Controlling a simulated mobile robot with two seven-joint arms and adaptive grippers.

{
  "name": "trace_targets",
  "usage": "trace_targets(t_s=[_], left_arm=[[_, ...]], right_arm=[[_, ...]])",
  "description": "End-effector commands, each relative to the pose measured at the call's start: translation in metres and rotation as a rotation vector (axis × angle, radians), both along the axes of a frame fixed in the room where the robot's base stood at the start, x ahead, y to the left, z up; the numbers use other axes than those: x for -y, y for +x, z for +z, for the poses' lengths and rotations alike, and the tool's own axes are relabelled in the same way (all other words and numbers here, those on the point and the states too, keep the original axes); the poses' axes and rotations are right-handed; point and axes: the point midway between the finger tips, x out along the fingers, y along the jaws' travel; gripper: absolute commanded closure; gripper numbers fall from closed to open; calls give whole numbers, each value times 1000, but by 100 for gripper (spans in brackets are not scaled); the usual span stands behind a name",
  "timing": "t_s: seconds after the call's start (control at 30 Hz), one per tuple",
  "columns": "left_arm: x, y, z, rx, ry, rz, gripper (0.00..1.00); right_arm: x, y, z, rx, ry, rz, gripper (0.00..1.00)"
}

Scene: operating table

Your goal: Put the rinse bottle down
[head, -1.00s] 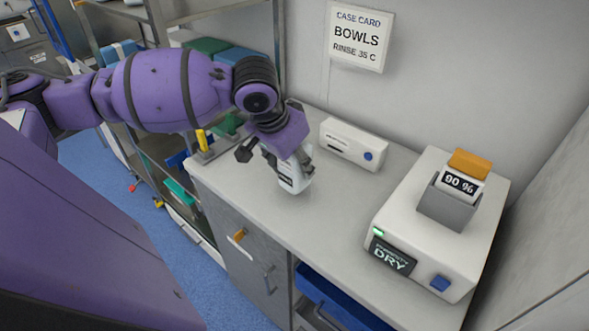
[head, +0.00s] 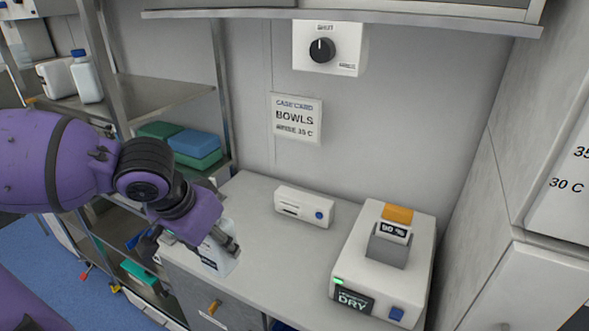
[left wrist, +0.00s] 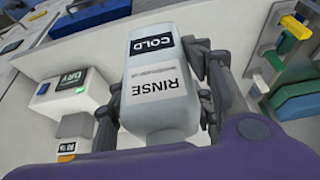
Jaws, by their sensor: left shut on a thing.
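The rinse bottle (head: 218,262) is white with a dark label band and shows in the head view at the left end of the counter (head: 262,262). My left gripper (head: 196,243) is shut on it, and its fingers partly hide it. In the left wrist view the bottle (left wrist: 158,92) sits between the fingers, with "COLD" and "RINSE" reading upside down. The bottle overlaps the counter's front edge in the head view. I cannot tell whether its base touches the counter. My right gripper is not in view.
A small white box with a blue knob (head: 304,207) stands at the back of the counter. A larger white dryer (head: 345,270) marked "DRY" stands to the right. Bare counter lies between. A metal shelf rack (head: 180,100) stands at left. A "BOWLS" card (head: 297,119) hangs on the wall.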

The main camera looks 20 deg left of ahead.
Motion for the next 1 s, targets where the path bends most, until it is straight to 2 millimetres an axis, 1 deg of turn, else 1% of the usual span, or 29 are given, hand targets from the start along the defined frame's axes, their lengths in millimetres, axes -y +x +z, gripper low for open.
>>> trace_targets(t_s=[0.17,0.27,0.37,0.47,0.57,0.63,0.8,0.9,1.0], left_arm=[[2,1,-1,2,-6,8,99],[5,3,-7,1,-14,27,99],[14,8,-15,-3,-28,53,99],[29,14,-24,-9,-39,79,99],[49,20,-32,-14,-43,96,99],[66,25,-36,-17,-43,103,99],[109,35,-38,-14,-31,104,99],[129,38,-36,-8,-21,101,99],[143,40,-34,-2,-10,99,99]], right_arm=[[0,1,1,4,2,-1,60],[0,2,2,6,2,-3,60],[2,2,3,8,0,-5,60],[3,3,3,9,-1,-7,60],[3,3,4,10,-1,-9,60],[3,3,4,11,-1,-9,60],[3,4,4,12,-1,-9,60],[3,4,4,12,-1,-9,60],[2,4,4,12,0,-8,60]])
